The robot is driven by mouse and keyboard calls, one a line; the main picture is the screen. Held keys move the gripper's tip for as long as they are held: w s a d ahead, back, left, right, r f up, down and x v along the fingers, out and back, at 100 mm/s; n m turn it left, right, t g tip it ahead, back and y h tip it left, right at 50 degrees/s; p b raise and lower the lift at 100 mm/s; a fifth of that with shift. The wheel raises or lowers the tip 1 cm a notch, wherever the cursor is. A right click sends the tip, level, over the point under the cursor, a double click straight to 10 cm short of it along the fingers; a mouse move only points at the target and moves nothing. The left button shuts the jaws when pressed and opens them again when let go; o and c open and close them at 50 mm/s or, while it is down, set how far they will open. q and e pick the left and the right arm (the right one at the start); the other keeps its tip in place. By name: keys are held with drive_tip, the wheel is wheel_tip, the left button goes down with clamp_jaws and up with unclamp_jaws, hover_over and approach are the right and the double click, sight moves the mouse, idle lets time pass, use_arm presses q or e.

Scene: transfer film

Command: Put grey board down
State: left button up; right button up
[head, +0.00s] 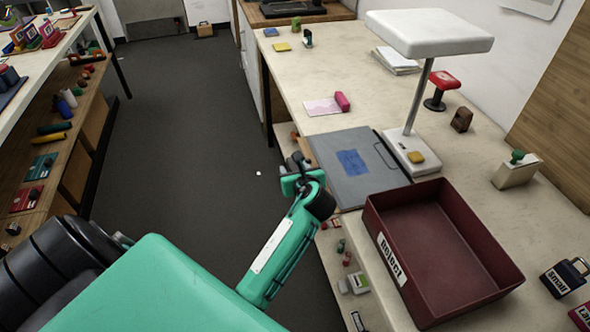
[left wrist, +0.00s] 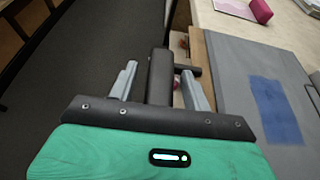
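The grey board (head: 357,181) lies flat on the table, with a blue patch (head: 352,162) on it and a dark wire-like handle near its right edge. Its left part also shows at the right of the left wrist view (left wrist: 240,65). My left gripper (head: 301,170) is just off the board's left edge. In the left wrist view its two grey fingers (left wrist: 158,80) are spread apart, with no board between them. A dark bar stands between the fingers; I cannot tell what it belongs to. My right gripper is not in view.
A dark red "reject" tray (head: 470,292) stands right in front of the board. A white lamp (head: 418,150) stands at the board's right. A pink card (head: 322,106) and pink block (head: 342,101) lie behind it. Small items sit on a shelf below the table. Floor at left is clear.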

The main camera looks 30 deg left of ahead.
use_arm(q)
drive_tip(key=shift+d, duration=0.1)
drive_tip(key=b+v, duration=0.1)
drive_tip(key=v, duration=1.1)
drive_tip(key=shift+w, duration=0.1)
